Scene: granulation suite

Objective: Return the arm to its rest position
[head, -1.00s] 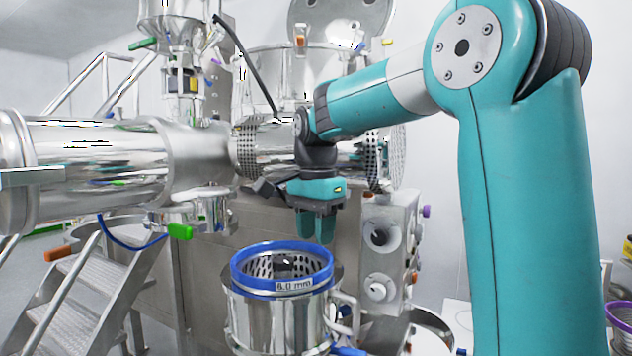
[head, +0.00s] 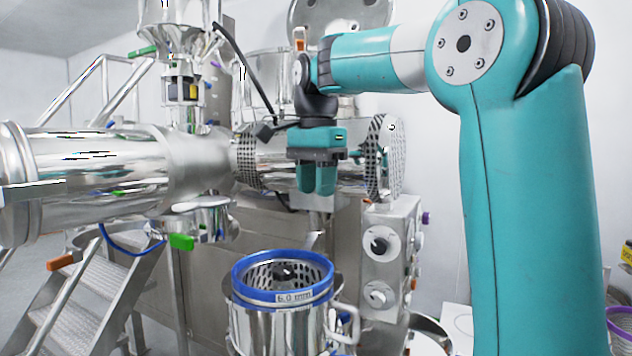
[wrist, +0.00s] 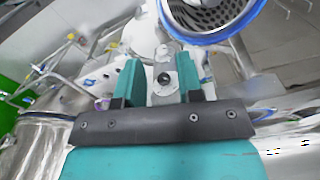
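My gripper (head: 317,180) hangs fingers-down in the head view, above the blue-rimmed screen vessel and in front of the perforated drum, clear of the vessel. In the wrist view my gripper (wrist: 160,82) has its two teal fingers apart with nothing held between them. The blue-rimmed vessel (head: 283,262), labelled 6.0 mm, stands upright below with its perforated inside showing. Its blue ring also shows at the top of the wrist view (wrist: 258,22). The arm is bent at the elbow, with its forearm about level.
A large steel cylinder (head: 95,165) lies at left. A perforated drum (head: 383,160) is close behind my gripper. A control box with knobs (head: 388,245) stands right of the vessel. Metal steps (head: 95,290) are at lower left. A purple-rimmed ring (head: 620,320) shows at the right edge.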

